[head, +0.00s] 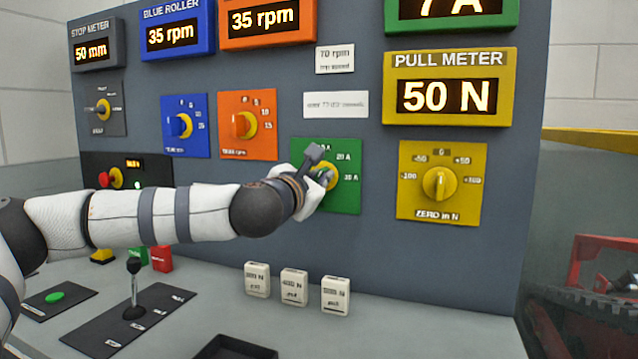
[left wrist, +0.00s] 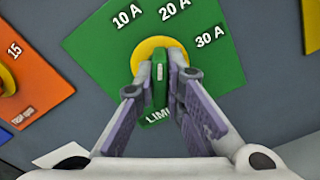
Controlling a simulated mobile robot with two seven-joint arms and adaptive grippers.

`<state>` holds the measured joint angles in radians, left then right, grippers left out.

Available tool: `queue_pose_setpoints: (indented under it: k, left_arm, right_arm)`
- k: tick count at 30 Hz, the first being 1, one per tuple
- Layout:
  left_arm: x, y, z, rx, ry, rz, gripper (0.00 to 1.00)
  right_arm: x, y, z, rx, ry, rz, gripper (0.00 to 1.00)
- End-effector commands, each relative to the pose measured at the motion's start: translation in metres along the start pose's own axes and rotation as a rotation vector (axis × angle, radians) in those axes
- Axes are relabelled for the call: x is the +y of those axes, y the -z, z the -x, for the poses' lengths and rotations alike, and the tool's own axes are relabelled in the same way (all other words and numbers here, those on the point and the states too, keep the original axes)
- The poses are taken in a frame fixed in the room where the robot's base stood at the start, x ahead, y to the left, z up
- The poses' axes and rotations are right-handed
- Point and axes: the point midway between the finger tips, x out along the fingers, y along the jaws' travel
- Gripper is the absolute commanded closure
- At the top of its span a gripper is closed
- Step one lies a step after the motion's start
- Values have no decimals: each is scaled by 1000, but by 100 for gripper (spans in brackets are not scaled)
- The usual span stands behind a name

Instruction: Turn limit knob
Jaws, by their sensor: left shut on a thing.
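The limit knob (left wrist: 160,85) is a narrow green grip on a round yellow disc, set in a green plate (head: 346,198) marked 10 A, 20 A and 30 A. My left gripper (head: 324,180) reaches in from the left in the head view and hides most of the knob. In the left wrist view, my left gripper's fingers (left wrist: 163,92) are shut on the green grip, one on each side. The knob's exact pointer setting is hard to tell. The green-framed display (head: 450,10) above reads 7 A. My right gripper is not in view.
The yellow pull meter knob (head: 440,183) is right of the green plate, the orange roller knob (head: 243,124) left. Three white blocks (head: 294,287) stand on the desk below. A black lever (head: 133,285) rises at the left, and a dark tray (head: 235,347) lies in front.

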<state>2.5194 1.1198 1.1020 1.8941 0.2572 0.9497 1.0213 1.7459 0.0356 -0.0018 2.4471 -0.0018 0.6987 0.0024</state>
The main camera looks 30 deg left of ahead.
Motion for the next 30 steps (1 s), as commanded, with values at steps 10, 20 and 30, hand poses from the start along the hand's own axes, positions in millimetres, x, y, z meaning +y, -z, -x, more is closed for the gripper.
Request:
queue_pose_setpoints:
  k: [10,20,30]
  left_arm:
    - [-1,3,-1,2,0,297,100]
    - [-1,2,0,2,0,484,100]
    - [0,0,0,0,0,552,100]
  right_arm:
    - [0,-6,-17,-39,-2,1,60]
    - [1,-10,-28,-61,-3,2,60]
    - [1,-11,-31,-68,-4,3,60]
